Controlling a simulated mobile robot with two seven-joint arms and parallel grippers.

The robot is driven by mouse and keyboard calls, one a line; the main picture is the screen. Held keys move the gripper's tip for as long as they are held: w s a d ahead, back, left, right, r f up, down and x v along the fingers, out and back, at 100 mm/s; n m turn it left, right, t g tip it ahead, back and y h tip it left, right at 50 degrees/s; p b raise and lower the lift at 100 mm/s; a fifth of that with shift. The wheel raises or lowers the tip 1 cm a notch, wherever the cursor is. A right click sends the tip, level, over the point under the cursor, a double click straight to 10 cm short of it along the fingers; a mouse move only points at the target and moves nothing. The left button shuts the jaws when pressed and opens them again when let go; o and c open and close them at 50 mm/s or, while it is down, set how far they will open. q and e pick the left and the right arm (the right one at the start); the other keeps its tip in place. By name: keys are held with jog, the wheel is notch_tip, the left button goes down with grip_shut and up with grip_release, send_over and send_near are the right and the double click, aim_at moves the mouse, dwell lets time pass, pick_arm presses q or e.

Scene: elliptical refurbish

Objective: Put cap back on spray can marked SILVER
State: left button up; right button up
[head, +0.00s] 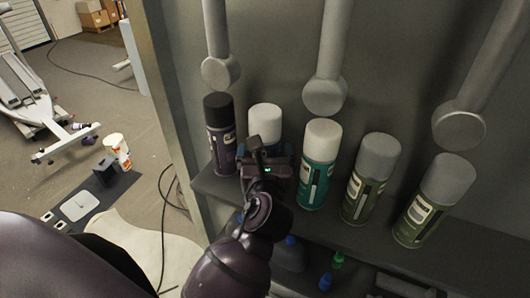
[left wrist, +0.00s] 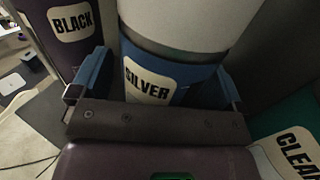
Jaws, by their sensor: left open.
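The spray can marked SILVER (left wrist: 150,82) stands upright on the shelf and has a blue body. A white cap (head: 265,118) sits on its top; it also shows in the left wrist view (left wrist: 190,22). A grey band lies below the cap, and I cannot tell whether the cap is fully seated. My left gripper (head: 266,152) is open, with its blue fingers on either side of the SILVER can's body, below the cap. In the head view, my gripper hides most of the can's body. My right gripper is in neither view.
The BLACK can (head: 220,132) stands close on the left and the teal CLEAR can (head: 318,170) close on the right. Two olive cans (head: 370,180) (head: 432,202) stand farther right. Grey posts (head: 328,50) rise behind. Small bottles (head: 326,282) sit on a lower shelf.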

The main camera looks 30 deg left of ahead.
pick_arm(q)
jog(key=shift+r, duration=0.1)
jog(key=shift+s+d, duration=0.1)
jog(key=shift+s, duration=0.1)
jog(key=shift+p+v, duration=0.5)
jog(key=shift+v, duration=3)
jog(key=shift+s, duration=0.1)
